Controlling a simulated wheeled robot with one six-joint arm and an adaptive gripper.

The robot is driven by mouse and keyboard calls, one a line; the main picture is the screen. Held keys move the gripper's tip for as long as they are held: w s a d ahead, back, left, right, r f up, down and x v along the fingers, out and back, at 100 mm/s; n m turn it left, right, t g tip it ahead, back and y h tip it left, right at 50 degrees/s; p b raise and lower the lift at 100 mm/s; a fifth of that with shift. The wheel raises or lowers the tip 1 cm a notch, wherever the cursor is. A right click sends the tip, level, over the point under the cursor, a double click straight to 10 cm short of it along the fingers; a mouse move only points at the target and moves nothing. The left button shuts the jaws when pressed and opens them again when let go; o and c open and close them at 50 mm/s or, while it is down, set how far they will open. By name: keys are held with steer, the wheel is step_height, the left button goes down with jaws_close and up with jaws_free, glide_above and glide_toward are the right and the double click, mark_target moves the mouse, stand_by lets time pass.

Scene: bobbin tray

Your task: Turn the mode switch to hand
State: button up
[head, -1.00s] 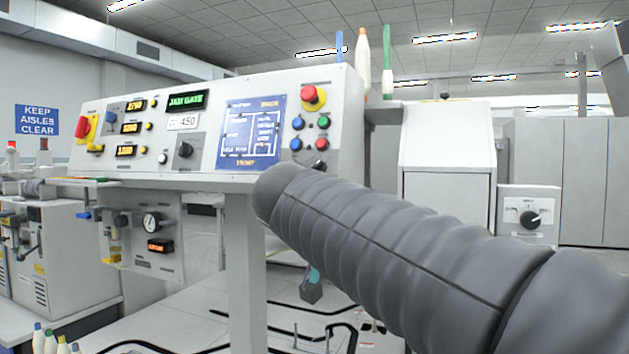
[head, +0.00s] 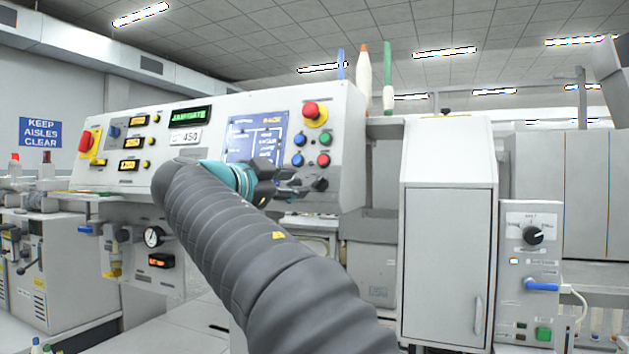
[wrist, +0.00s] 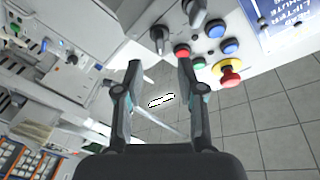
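I cannot read which selector is labelled as the mode switch. A black selector knob (head: 320,184) sits at the lower right of the sloped control panel (head: 345,140), under the red and blue buttons. In the wrist view, two dark knobs show: one (wrist: 158,36) beside the red button, and a larger one (wrist: 195,12) at the top edge. My gripper (head: 298,182) is in front of the panel's lower right part, below the blue screen. In the wrist view my gripper (wrist: 159,66) is open, with nothing between its fingers. The knobs lie beyond the fingertips.
A red emergency button (head: 315,112) on a yellow base is above, also seen in the wrist view (wrist: 229,72). Blue, green and red buttons sit close to the knob. A box (head: 528,280) with another black knob (head: 532,235) stands at the right, beside a white cabinet (head: 448,250).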

mark_target(316, 182)
steer(key=p+x, duration=0.1)
steer(key=x, duration=0.6)
steer(key=shift+w+d, duration=0.15)
steer(key=shift+w, duration=0.1)
jaws_close()
